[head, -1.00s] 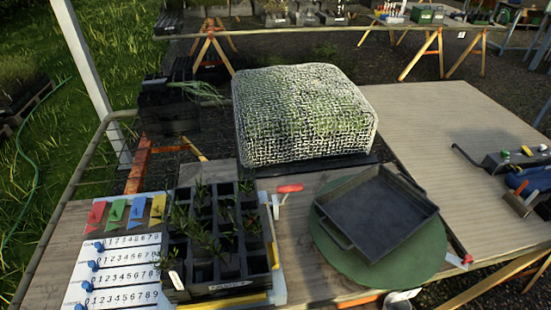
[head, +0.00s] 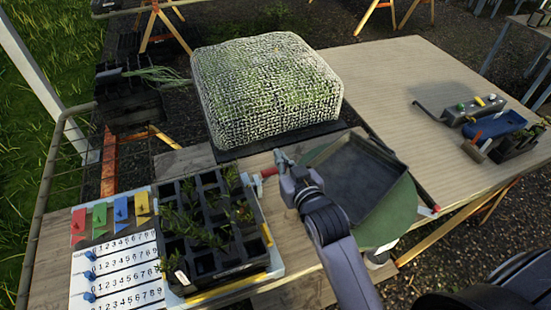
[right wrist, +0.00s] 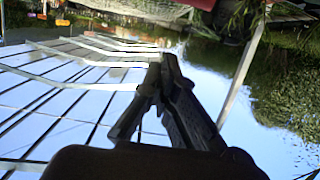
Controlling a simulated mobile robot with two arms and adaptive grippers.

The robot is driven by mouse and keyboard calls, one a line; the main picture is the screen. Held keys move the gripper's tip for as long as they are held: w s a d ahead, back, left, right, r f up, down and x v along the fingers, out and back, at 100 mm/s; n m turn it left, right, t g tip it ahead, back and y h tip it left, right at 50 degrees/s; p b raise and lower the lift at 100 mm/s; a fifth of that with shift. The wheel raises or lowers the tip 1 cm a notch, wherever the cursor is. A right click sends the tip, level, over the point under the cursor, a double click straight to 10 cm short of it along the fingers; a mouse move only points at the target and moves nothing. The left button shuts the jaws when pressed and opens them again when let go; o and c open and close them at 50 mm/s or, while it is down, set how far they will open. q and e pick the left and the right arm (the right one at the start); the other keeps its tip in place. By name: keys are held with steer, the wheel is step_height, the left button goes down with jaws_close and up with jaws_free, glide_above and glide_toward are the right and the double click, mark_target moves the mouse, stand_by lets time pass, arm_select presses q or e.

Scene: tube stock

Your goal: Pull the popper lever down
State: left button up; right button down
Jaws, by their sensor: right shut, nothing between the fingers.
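The popper lever's red handle (head: 268,172) sticks out at the right side of the black cell tray (head: 215,262), which holds small seedlings. My right gripper (head: 279,156) is shut and empty, just right of and slightly beyond the red handle. I cannot tell whether it touches the handle. In the right wrist view the closed fingers (right wrist: 166,60) meet at their tips with nothing between them. A blurred red shape at that view's top edge is too cut off to identify. My left gripper is not in view.
A dark square pan (head: 355,178) lies on a round green mat (head: 398,215), behind my right forearm. A large netted block (head: 265,90) stands beyond the tray. A white numbered board (head: 115,270) with coloured flags lies left. The right table (head: 400,85) is mostly clear.

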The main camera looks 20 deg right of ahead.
mark_target(276, 170)
steer(key=p+x, duration=0.1)
steer(key=x, duration=0.4)
steer(key=shift+w, duration=0.4)
steer(key=f, duration=0.1)
steer(key=s+f+p, duration=0.1)
steer(key=f, duration=0.1)
steer(key=shift+p, duration=0.3)
steer(key=shift+s+f, duration=0.3)
steer(key=shift+s, duration=0.1)
steer(key=shift+f, duration=0.1)
steer(key=shift+w, duration=0.15)
steer(key=shift+f, duration=0.1)
